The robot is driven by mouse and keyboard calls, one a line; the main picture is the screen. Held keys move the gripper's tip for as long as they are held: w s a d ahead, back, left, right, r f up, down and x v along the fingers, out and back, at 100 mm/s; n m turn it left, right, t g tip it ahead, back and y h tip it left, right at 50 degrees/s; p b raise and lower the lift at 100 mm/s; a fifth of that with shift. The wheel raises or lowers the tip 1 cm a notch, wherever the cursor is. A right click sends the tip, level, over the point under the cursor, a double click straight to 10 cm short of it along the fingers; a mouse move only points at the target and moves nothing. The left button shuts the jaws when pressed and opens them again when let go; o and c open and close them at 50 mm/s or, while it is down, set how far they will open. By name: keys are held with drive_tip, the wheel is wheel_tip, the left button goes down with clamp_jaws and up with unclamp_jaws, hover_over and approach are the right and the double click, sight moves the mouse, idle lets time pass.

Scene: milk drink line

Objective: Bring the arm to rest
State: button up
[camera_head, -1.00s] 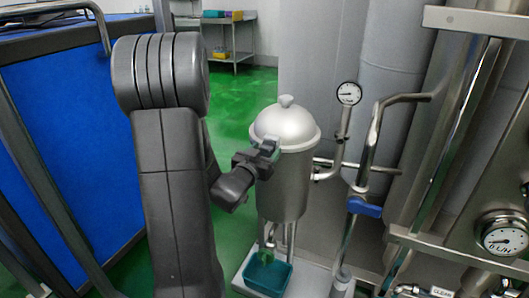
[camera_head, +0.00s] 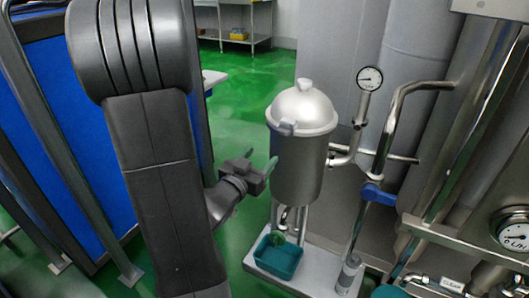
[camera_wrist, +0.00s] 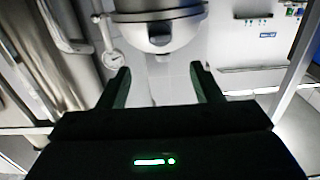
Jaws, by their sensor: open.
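My gripper (camera_head: 261,163) is open and empty, with its two green-tipped fingers spread. In the head view it is just left of a steel vessel (camera_head: 298,165) with a domed lid (camera_head: 303,110), with a gap showing between them. In the wrist view the fingers of my gripper (camera_wrist: 160,70) stand apart with nothing between them. The knobbed lid (camera_wrist: 155,35) shows beyond them, upside down. My arm runs up the left side of the head view, bent at the elbow.
A teal tray (camera_head: 278,258) sits on a white stand (camera_head: 315,277) under the vessel. A gauge (camera_head: 370,78), a blue valve handle (camera_head: 379,195) and steel pipes stand to the right. A blue panel (camera_head: 75,130) is at left. Green floor (camera_head: 235,115) is open behind.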

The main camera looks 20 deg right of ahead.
sight(282, 134)
drive_tip(key=shift+s+a, duration=0.1)
idle(0.3)
drive_tip(key=x, duration=1.4)
drive_tip(key=shift+s, duration=0.1)
drive_tip(key=shift+f, duration=0.1)
